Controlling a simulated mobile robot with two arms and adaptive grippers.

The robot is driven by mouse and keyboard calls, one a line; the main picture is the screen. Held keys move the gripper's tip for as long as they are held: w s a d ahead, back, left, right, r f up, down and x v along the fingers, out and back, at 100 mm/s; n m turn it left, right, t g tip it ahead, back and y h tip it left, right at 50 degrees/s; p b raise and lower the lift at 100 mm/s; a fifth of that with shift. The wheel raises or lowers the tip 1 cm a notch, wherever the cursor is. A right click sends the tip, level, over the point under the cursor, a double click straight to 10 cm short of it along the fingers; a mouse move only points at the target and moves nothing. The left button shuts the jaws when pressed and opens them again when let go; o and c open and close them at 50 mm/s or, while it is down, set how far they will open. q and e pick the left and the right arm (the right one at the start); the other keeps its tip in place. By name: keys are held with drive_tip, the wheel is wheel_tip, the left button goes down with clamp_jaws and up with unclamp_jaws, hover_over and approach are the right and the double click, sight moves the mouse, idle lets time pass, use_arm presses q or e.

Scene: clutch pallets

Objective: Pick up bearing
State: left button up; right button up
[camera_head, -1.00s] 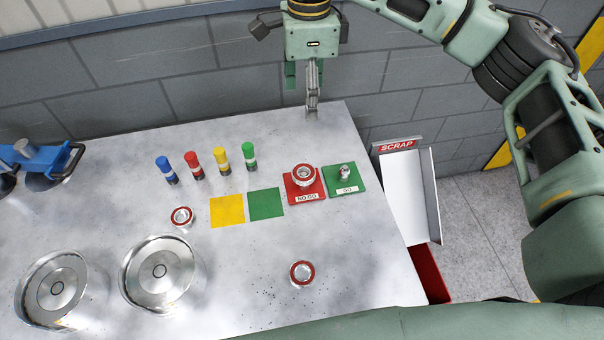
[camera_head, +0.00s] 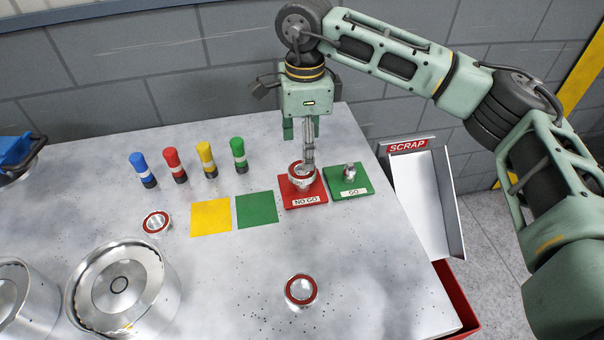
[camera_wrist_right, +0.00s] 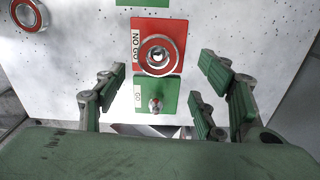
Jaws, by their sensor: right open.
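A silver bearing with a red ring (camera_head: 300,177) sits on the red NO GO plate (camera_head: 318,199), around its post. It also shows in the right wrist view (camera_wrist_right: 158,55). A second bearing (camera_head: 156,222) lies at the left, beside the yellow square. A third bearing (camera_head: 301,291) lies alone near the front. My right gripper (camera_head: 309,162) points down over the back of the NO GO plate, at the bearing there. In the wrist view my right gripper (camera_wrist_right: 161,80) is open, fingers apart, with nothing between them. My left gripper is out of view.
The green GO plate (camera_head: 350,183) with a metal pin stands right of the NO GO plate. Several coloured markers stand behind the yellow (camera_head: 211,217) and green (camera_head: 257,208) squares. Large metal drums (camera_head: 122,290) stand front left. The SCRAP chute (camera_head: 423,205) is beyond the right edge.

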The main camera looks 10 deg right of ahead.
sight(302, 173)
drive_tip(key=shift+s+f, duration=0.1)
drive_tip(key=shift+f, duration=0.35)
drive_tip(key=f, duration=0.1)
drive_tip(key=f+p, duration=0.2)
drive_tip(key=shift+s+a+f, duration=0.3)
drive_tip(key=shift+a, duration=0.05)
drive_tip(key=shift+f, duration=0.6)
drive_tip(key=shift+r, duration=0.1)
drive_tip(key=c, duration=1.6)
